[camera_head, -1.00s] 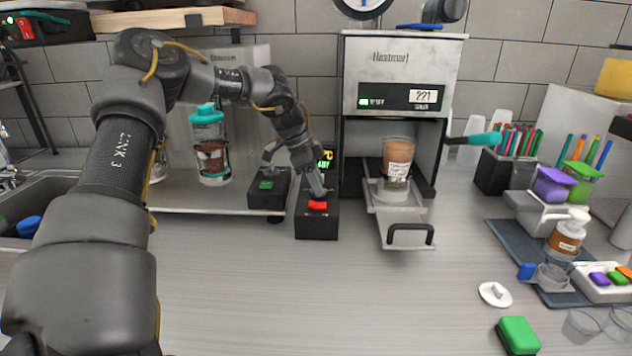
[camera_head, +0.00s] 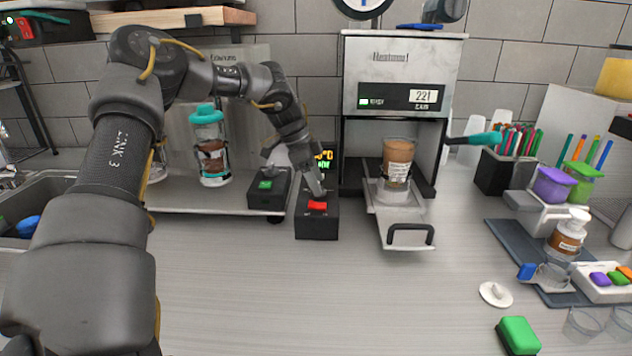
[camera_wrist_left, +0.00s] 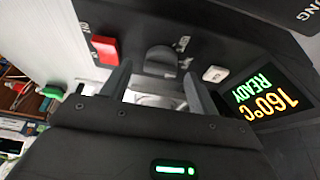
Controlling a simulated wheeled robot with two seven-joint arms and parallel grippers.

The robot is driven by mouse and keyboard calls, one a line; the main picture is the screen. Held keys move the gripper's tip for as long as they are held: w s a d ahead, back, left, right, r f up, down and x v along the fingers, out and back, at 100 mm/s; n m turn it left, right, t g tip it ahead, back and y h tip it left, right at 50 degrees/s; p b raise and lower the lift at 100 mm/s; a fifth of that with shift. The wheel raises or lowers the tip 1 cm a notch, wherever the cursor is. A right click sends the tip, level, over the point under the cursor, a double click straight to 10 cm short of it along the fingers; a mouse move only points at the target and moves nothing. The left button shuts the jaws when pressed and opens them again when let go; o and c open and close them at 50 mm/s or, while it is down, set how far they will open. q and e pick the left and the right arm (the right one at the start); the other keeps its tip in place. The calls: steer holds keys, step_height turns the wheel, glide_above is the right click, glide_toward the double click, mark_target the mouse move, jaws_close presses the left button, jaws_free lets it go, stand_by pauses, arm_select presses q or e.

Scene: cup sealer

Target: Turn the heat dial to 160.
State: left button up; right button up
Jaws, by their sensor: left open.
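The heat dial (camera_wrist_left: 160,60), a grey rounded knob, sits on a dark panel in the left wrist view, just ahead of and between my left gripper's (camera_wrist_left: 156,84) fingertips. The fingers are apart; I cannot tell whether either touches it. The display (camera_wrist_left: 262,98) beside it reads 160°C READY; in the head view the display (camera_head: 325,162) is partly hidden by my gripper. There my left gripper (camera_head: 294,178) hangs over the black control boxes, and the dial cannot be made out. My right gripper is not in view.
A red switch (camera_wrist_left: 105,49) and a white button (camera_wrist_left: 215,74) flank the dial. The sealer (camera_head: 402,70) holds a filled cup (camera_head: 397,158) on its pulled-out tray (camera_head: 408,214). Bottles and pens crowd the right; the middle front counter is clear.

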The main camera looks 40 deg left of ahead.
arm_select(q)
steer(key=v, duration=1)
steer(key=shift+b, duration=0.35)
steer(key=shift+s+d, duration=0.1)
